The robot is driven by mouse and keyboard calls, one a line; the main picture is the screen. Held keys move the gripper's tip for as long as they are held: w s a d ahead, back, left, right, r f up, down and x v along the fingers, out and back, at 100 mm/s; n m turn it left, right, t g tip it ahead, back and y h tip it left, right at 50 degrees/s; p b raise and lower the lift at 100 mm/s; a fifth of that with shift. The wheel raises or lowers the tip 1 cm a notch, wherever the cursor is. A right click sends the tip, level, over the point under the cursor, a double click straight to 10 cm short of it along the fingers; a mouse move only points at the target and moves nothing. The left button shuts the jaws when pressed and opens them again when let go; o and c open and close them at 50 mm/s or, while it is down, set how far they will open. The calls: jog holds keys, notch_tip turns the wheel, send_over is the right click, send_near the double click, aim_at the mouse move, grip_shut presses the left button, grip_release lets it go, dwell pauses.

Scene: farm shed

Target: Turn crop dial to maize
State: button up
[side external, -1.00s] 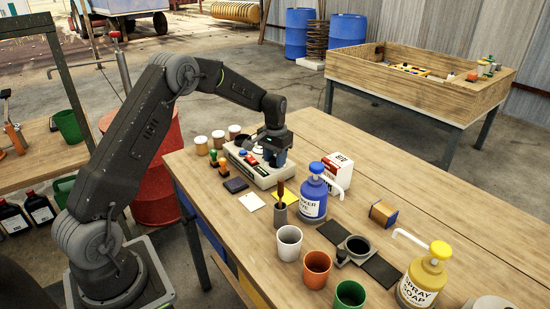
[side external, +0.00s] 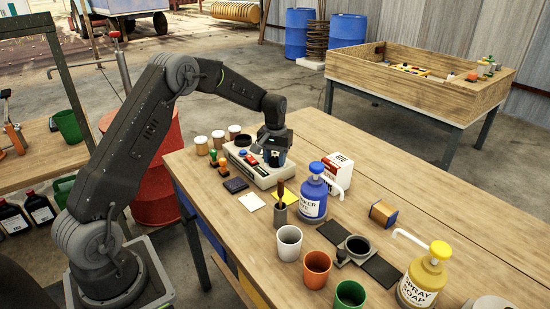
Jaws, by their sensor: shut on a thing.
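A pale box-shaped device (side external: 262,177) with a blue knob, a red part and a dark round part on top stands near the far left end of the wooden table. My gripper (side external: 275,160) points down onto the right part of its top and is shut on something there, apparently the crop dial. The gripper covers the dial, so its pointer and crop markings cannot be read.
Small jars (side external: 218,138) and colored-handled stamps (side external: 213,157) stand left of the device. A white carton (side external: 338,168) and a blue pump bottle (side external: 313,197) stand to its right. Cups (side external: 289,242) and a yellow spray-soap bottle (side external: 424,277) are nearer. The table's far right is clear.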

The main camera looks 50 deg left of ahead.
aim_at(275, 158)
jog(key=o, duration=0.9)
notch_tip(275, 158, up, 14)
dwell(0.3)
